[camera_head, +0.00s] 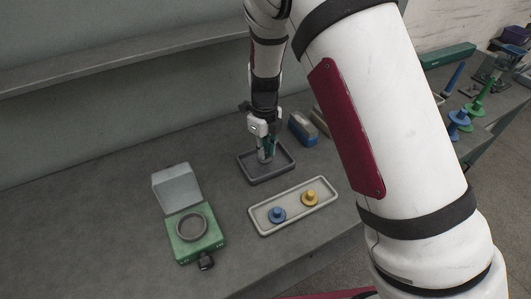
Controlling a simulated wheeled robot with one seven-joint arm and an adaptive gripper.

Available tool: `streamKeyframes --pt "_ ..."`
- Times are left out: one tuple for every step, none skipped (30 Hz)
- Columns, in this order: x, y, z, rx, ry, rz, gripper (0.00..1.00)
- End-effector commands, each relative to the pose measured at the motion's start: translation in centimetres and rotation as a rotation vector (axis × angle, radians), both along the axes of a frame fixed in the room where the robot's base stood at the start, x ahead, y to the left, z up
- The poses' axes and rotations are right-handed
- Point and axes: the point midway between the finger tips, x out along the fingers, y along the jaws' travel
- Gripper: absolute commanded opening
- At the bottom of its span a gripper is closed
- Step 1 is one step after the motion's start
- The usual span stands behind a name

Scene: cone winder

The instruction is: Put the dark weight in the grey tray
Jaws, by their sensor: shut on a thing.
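The grey tray (247,172), small and dark with a raised rim, lies on the bench near the middle of the view. My gripper (266,157) points down over it, its fingertips low and inside the tray's outline. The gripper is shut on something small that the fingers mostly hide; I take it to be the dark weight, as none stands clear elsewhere. I cannot tell whether it touches the tray floor.
A pale tray (293,212) holding a blue weight (277,214) and a yellow weight (309,198) lies in front. A green box (188,246) with a raised lid and dark ring stands left. Blue (302,127) and tan blocks lie behind right. My arm hides part of the bench.

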Motion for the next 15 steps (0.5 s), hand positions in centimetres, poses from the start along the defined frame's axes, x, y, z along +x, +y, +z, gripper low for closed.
streamKeyframes --pt "0.4 -0.1 -0.1 -0.001 0.001 0.001 0.0" --pt "0.6 -0.1 -0.1 0.0 0.0 0.001 0.0" --pt "0.8 -0.1 -0.1 0.0 0.0 0.001 0.0" --pt "0.9 -0.2 -0.1 0.0 0.0 0.001 0.0" --pt "1.0 -0.2 -0.1 0.0 0.0 0.0 0.0" --pt "1.3 -0.3 -0.1 0.0 0.0 0.0 0.0" --pt "1.6 -0.4 -0.1 0.0 -0.001 -0.001 0.0" --pt "1.8 -0.5 -0.3 0.0 0.0 -0.001 0.0" --pt "1.5 -0.4 -1.0 -0.001 0.004 0.0 0.0" --pt "1.5 -0.4 -1.4 -0.002 0.005 0.0 0.0" --pt "1.4 -0.4 -1.9 -0.001 0.006 0.0 0.0" --pt "1.5 -0.5 -2.5 -0.001 0.004 -0.001 0.0" --pt "1.5 -0.5 -2.9 -0.001 0.004 -0.001 0.0" --pt "1.5 -0.4 -3.2 -0.001 0.004 -0.001 0.0" --pt "1.5 -0.4 -3.5 0.0 0.001 0.0 0.0"
